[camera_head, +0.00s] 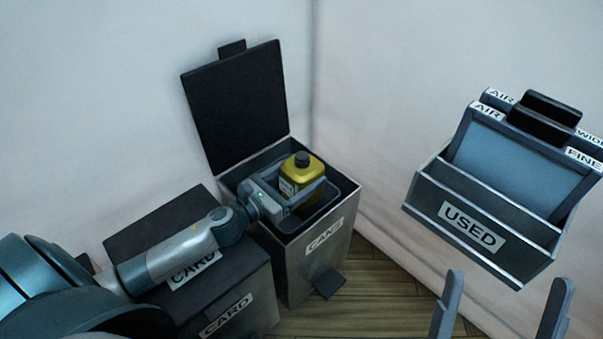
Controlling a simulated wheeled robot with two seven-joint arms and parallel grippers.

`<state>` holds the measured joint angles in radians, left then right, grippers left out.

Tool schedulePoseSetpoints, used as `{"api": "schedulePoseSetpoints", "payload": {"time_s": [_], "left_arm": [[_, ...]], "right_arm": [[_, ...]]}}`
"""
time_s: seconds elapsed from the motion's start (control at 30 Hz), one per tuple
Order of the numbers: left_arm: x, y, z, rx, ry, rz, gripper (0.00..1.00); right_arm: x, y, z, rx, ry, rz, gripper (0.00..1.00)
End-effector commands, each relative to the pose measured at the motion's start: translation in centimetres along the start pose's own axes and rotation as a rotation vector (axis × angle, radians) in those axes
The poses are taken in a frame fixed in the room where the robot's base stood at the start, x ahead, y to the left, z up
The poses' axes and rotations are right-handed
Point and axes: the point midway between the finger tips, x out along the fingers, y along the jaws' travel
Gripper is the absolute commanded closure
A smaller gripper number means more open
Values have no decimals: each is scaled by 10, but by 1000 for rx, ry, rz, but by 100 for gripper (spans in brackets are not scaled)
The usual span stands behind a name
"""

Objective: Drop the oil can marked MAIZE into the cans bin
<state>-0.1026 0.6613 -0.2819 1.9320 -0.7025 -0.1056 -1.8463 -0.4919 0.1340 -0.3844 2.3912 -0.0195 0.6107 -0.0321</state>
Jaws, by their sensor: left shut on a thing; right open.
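A yellow oil can (305,167) with a black cap is upright inside the mouth of the open cans bin (326,243). A pale label shows on its side, but the lettering is too small to read. My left gripper (302,196) is shut on the can, one finger on each side, within the bin's opening. The bin's black lid (236,105) stands raised at the back. The lower part of the can is partly hidden by the gripper. My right gripper (502,308) is open and empty at the lower right, apart from the bins.
A closed bin marked CARD (240,285) stands left of the cans bin, under my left arm. A wall rack marked USED (470,225) holds blue panels at the right. Walls meet behind the bins. Wooden floor shows between the cans bin and rack.

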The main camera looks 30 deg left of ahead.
Motion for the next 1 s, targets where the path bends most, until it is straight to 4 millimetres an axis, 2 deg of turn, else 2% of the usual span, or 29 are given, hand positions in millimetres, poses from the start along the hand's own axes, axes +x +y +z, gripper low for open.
{"api": "schedulePoseSetpoints", "payload": {"time_s": [0.4,0.43,0.5,1.0], "left_arm": [[0,0,0,0,-1,0,66],[0,0,0,0,-1,0,22],[0,0,0,0,-1,0,5],[-5,0,0,0,0,0,5]], "right_arm": [[0,0,0,0,0,0,5],[0,0,0,0,0,0,5],[0,0,0,0,0,0,5],[0,0,0,-1,-1,0,5]]}}
